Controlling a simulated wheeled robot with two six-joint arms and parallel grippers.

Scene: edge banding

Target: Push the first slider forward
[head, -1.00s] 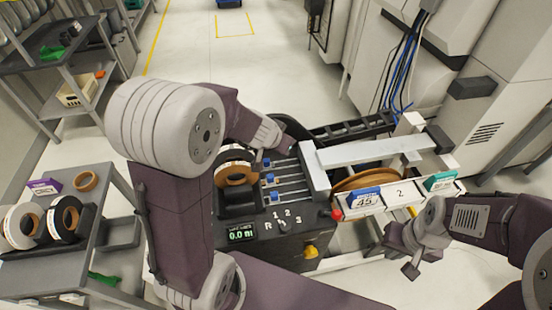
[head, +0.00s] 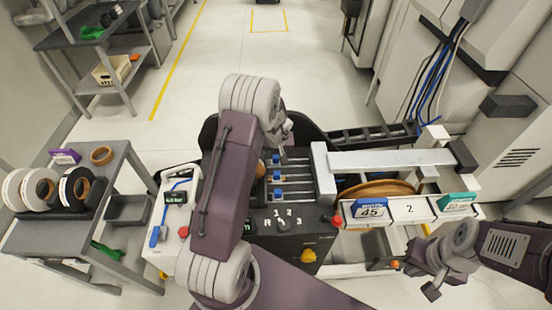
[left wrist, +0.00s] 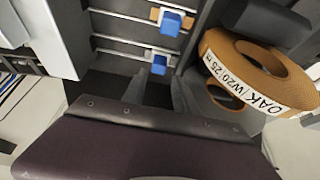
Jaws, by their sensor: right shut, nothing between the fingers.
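Three blue slider knobs (head: 277,175) sit on parallel metal rails in the black machine, near the rails' left ends. No marking on the knobs shows which is first. My left gripper (head: 283,148) is over the far end of the rails, partly hidden by its own arm. In the left wrist view its dark fingers (left wrist: 160,92) appear apart, with a blue knob (left wrist: 159,65) just beyond the gap; I cannot tell whether they touch it. Another blue knob (left wrist: 171,22) sits farther up. My right gripper (head: 432,290) is shut and empty at the lower right, clear of the machine.
An oak tape roll (left wrist: 260,75) lies beside the rails. A red button (head: 338,220) and yellow knob (head: 309,256) are on the machine front. A grey cart (head: 122,215) with tape rolls stands left.

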